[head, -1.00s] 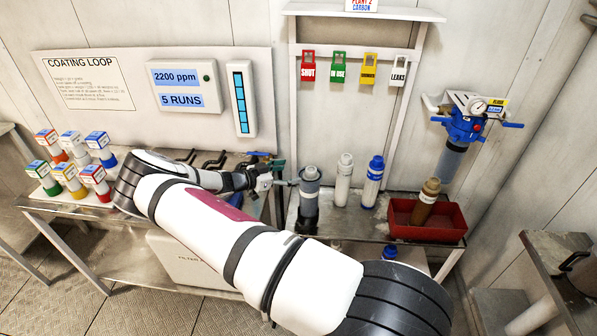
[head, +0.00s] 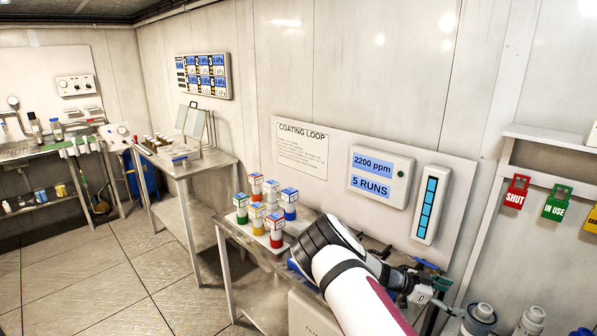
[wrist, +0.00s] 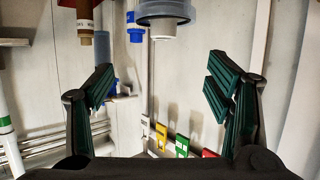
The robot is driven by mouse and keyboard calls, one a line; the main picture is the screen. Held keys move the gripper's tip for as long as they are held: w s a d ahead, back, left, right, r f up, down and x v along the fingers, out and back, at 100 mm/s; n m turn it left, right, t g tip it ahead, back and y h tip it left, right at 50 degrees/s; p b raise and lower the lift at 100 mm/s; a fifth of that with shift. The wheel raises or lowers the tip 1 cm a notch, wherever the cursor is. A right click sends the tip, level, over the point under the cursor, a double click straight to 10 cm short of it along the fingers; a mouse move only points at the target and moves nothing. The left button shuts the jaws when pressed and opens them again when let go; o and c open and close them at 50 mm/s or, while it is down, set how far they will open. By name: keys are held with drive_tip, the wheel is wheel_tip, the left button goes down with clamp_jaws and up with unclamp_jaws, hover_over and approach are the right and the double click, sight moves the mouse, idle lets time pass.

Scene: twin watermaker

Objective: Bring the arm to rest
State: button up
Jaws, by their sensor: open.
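My gripper (head: 428,292) is at the lower right of the head view, at the end of my white and black arm, in front of the coating loop panel (head: 452,172). In the wrist view my gripper (wrist: 158,88) has its two dark green-padded fingers spread wide, with nothing held between them. A grey canister (head: 480,318) stands just right of the gripper in the head view, cut off by the lower edge. In the wrist view a grey-rimmed canister end (wrist: 165,12) shows at the top, beyond the fingers and apart from them.
Several colour-capped sample bottles (head: 266,214) stand on the bench left of my arm. Red (head: 515,192) and green (head: 558,203) tags hang on the rack at right. A brown cartridge (wrist: 86,22) shows in the wrist view. Open floor (head: 120,270) lies at left.

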drive_tip(key=s+a+r+n+t+y, duration=0.1)
drive_tip(key=s+a+r+n+y, duration=0.35)
drive_tip(key=a+r, duration=0.65)
drive_tip(key=s+a+r+n+t+y, duration=0.2)
drive_tip(key=s+a+r+n+y, duration=0.3)
drive_tip(key=r, duration=0.9)
drive_tip(key=s+a+r+n+t+y, duration=0.1)
drive_tip(key=s+a+r+n, duration=0.2)
drive_tip(key=s, duration=0.3)
drive_tip(key=s+a+r+n+t+y+b, duration=0.1)
drive_tip(key=s+a+r+n+t+y, duration=0.1)
drive_tip(key=s+a, duration=0.4)
drive_tip(key=s+a+r+n+t+y, duration=0.1)
drive_tip(key=s+a+r+n+t, duration=0.1)
drive_tip(key=s+a+r+n, duration=0.2)
drive_tip(key=s+r+n, duration=0.1)
drive_tip(key=s, duration=0.2)
drive_tip(key=shift+a+r+b, duration=0.2)
drive_tip(key=shift+r+b, duration=0.1)
